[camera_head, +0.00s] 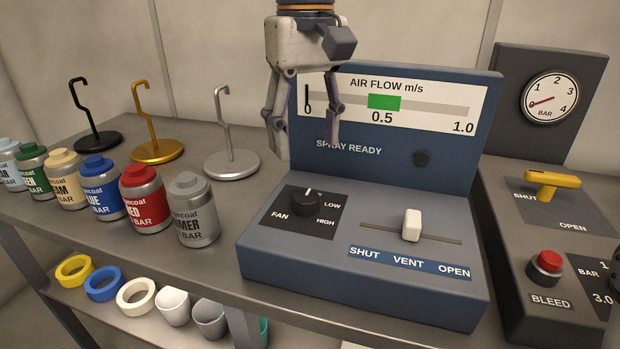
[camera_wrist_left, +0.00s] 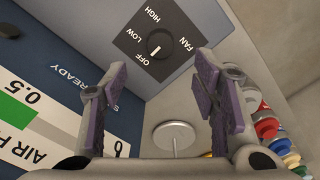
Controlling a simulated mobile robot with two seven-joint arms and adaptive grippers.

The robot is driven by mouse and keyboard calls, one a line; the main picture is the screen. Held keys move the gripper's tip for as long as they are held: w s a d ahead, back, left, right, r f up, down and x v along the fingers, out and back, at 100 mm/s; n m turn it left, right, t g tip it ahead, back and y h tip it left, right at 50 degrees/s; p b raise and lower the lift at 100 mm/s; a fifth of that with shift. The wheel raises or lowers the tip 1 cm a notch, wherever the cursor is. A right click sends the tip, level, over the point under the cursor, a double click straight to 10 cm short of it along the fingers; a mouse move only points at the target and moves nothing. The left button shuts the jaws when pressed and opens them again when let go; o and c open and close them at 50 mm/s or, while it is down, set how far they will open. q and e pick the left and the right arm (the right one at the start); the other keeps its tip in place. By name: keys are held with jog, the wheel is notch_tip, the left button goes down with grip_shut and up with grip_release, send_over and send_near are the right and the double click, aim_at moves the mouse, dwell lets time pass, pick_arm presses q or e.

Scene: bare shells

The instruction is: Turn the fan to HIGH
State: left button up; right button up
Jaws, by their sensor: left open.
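The fan knob (camera_head: 306,203) is a black dial on a dark plate on the blue console's sloping top. It also shows in the wrist view (camera_wrist_left: 161,43), where its white mark points toward OFF; LOW and HIGH follow around the dial. My left gripper (camera_head: 306,148) is open and empty, fingers pointing down, above and behind the knob and apart from it. Its two purple-padded fingers (camera_wrist_left: 160,78) frame the space below the knob in the wrist view. The air flow gauge (camera_head: 385,104) has its black needle at 0, left of the green band. My right gripper is not in view.
A white slider (camera_head: 411,225) stands near VENT, right of the knob. The SPRAY READY lamp (camera_head: 421,158) is dark. The console's upright panel (camera_head: 460,150) rises behind. Paint cans (camera_head: 143,198) and hook stands (camera_head: 232,163) are left; a yellow-handled valve (camera_head: 552,180) is right.

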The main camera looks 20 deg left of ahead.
aim_at(306, 196)
pick_arm(q)
notch_tip(306, 196, down, 10)
jog(key=shift+r, duration=0.25)
jog(key=shift+c, duration=0.5)
jog(key=c, duration=1.1)
